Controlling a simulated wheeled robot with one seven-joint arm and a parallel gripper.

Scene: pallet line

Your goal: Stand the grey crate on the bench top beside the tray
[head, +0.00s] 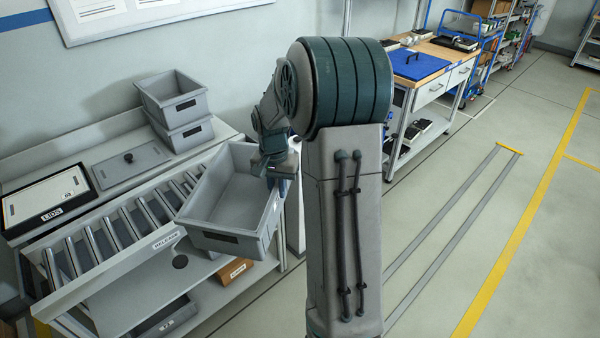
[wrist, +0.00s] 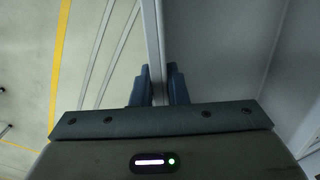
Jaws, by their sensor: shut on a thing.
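The grey crate (head: 246,208) is open-topped and looks empty, held a little tilted in front of the roller conveyor in the head view. My gripper (head: 278,167) is shut on its right-hand rim; my arm partly hides that spot. In the wrist view my gripper's fingers (wrist: 162,86) pinch the crate's wall (wrist: 154,45), with the crate's inside to the right and floor to the left. A wooden bench top (head: 432,66) stands at the back right, partly behind my arm. On it are a blue panel with a handle (head: 418,64) and dark trays (head: 454,43).
Two stacked grey crates (head: 178,107), a grey lid (head: 132,164) and a black-edged tray marked LIDS (head: 46,200) sit behind the roller conveyor (head: 110,238). Shelving and a blue trolley (head: 474,40) stand beyond the bench. Open floor (head: 480,200) lies right of my arm.

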